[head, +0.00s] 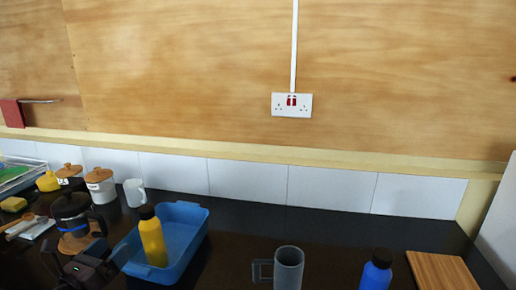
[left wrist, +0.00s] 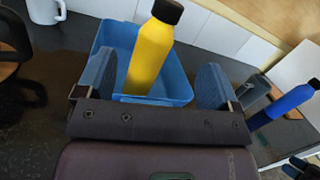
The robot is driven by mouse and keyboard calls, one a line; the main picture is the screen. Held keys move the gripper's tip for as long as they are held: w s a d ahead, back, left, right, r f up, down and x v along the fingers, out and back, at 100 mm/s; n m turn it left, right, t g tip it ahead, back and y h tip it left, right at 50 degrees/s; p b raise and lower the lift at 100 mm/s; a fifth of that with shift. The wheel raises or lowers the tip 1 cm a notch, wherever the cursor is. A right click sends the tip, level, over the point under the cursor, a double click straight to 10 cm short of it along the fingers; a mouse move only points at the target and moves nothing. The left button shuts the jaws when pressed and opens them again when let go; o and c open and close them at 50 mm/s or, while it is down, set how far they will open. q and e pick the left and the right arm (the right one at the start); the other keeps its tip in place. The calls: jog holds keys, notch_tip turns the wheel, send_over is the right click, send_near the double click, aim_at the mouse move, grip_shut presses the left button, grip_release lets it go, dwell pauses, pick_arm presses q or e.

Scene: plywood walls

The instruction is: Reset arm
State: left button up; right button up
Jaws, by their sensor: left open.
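My left gripper (head: 108,257) is at the lower left of the head view, beside the left edge of a blue tray. In the left wrist view its two fingers (left wrist: 153,82) are spread apart with nothing gripped. A yellow bottle (head: 152,238) with a black cap stands in the blue tray (head: 182,212). In the left wrist view the bottle (left wrist: 152,52) shows beyond the gap between the fingers, and the tray (left wrist: 112,38) lies behind them.
A grey mug (head: 289,268), a blue bottle (head: 377,271) and a wooden board (head: 441,270) stand to the right. A French press (head: 74,212), white canisters (head: 100,187) and a white mug (head: 134,192) are at the left. The dark counter behind the grey mug is clear.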

pick_arm(q)
jog(key=s+a+f+n+g+y, duration=0.15)
jog(key=s+n+y, duration=0.5)
jog(key=n, duration=0.75)
jog(key=s+a+f+n+g+y, duration=0.15)
jog(key=s+n+y, duration=0.5)
jog(key=n, duration=0.65)
jog(key=s+d+f+n+g+h, duration=0.6)
jog(key=s+d+f+n+g, duration=0.55)
jog(key=s, duration=0.35)
jog(key=w+d+f+m+t+h, duration=0.1)
jog(key=w+f+m+t, duration=0.1)
jog(key=w+f+t, duration=0.4)
notch_tip(320, 180, down, 4)
jog(key=shift+w+d+r+t, duration=0.25)
jog(key=shift+w+t, duration=0.15)
jog(key=shift+t, duration=0.35)
pick_arm(e)
jog(key=shift+s+f, duration=0.1)
jog(key=shift+f, duration=0.05)
pick_arm(q)
jog(key=shift+m, duration=0.25)
pick_arm(e)
jog(key=shift+w, duration=0.2)
jog(key=shift+w+r, duration=0.25)
